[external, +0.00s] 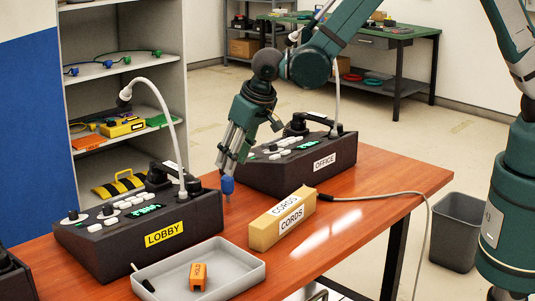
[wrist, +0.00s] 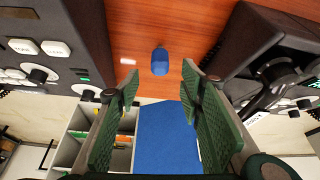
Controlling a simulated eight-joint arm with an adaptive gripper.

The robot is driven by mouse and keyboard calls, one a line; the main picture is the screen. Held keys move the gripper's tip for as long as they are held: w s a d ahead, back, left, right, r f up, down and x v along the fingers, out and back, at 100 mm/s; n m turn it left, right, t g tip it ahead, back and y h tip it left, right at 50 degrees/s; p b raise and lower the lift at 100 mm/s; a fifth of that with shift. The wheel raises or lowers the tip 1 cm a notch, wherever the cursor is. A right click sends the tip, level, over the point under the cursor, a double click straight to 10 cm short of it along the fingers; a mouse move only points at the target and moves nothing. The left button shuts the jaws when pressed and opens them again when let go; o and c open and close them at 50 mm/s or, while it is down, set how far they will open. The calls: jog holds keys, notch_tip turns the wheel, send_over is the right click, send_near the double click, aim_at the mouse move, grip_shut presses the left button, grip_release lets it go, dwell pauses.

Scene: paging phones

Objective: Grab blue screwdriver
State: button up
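The blue screwdriver (external: 227,186) shows its blue handle just below my gripper in the external view, with a thin shaft pointing down between the two phones. In the wrist view its blue handle (wrist: 160,62) is seen nearly end-on, centred between the fingertips against the wooden table. My gripper (external: 235,163) points down above it. In the wrist view my gripper's green finger pads (wrist: 160,80) are spread wide, with a gap on each side of the handle. The lower end of the shaft is hard to make out.
The LOBBY phone (external: 140,222) stands left of my gripper and the OFFICE phone (external: 297,164) right, both close. A CORDS box (external: 283,218) and a grey tray (external: 238,270) with an orange block (external: 198,277) lie nearer the front. The table (external: 385,180) is clear at right, except for a cable.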

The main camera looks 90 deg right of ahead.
aim_at(227, 179)
jog(key=shift+f, duration=0.1)
jog(key=shift+x, duration=1.2)
jog(key=shift+w, duration=0.1)
jog(key=shift+b+x, duration=0.4)
jog(key=shift+x, duration=2.15)
jog(key=shift+d, duration=0.1)
jog(key=c, duration=1)
